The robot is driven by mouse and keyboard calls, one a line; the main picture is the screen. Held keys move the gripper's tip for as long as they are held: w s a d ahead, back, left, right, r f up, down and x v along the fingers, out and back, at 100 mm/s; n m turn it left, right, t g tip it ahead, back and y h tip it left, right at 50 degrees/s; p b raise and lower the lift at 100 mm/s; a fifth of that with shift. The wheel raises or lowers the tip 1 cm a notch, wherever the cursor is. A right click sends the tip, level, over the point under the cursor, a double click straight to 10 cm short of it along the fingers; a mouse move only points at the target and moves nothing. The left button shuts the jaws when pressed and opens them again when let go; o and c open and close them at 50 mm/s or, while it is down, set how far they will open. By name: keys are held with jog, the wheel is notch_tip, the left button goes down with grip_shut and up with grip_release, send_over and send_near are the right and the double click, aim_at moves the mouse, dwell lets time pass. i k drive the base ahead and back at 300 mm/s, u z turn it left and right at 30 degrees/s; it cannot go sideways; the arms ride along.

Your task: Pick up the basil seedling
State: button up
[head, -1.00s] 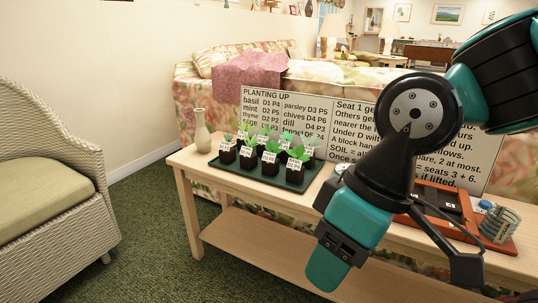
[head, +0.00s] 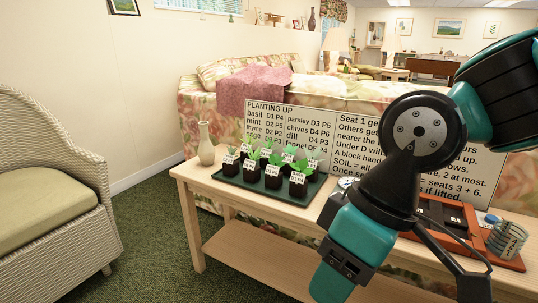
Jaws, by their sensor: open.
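Several seedlings in dark pots with white labels stand in two rows on a dark green tray (head: 232,180) on the wooden table. The labels are too small to read surely, so I cannot tell which seedling is the basil. One front pot (head: 298,186) stands at the tray's right end, another (head: 230,164) at its left end. My gripper (head: 405,285) is at the lower right of the head view, right of the tray and apart from the pots. It is open, with nothing seen in it; its lower end is cut by the frame.
A vase (head: 205,146) stands left of the tray. A sign (head: 335,135) headed "PLANTING UP" stands behind it. An orange-brown tray (head: 508,263) and a ribbed, lettered item (head: 506,238) lie to the right, partly behind my arm. A wicker chair (head: 60,235) stands at left.

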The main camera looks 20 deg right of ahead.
aim_at(298, 185)
jog(key=u, duration=0.5)
jog(key=k, duration=0.65)
jog(key=u, duration=0.75)
jog(key=i, duration=1.3)
jog(key=z, duration=1.05)
jog(key=i, duration=0.5)
jog(key=z, duration=0.55)
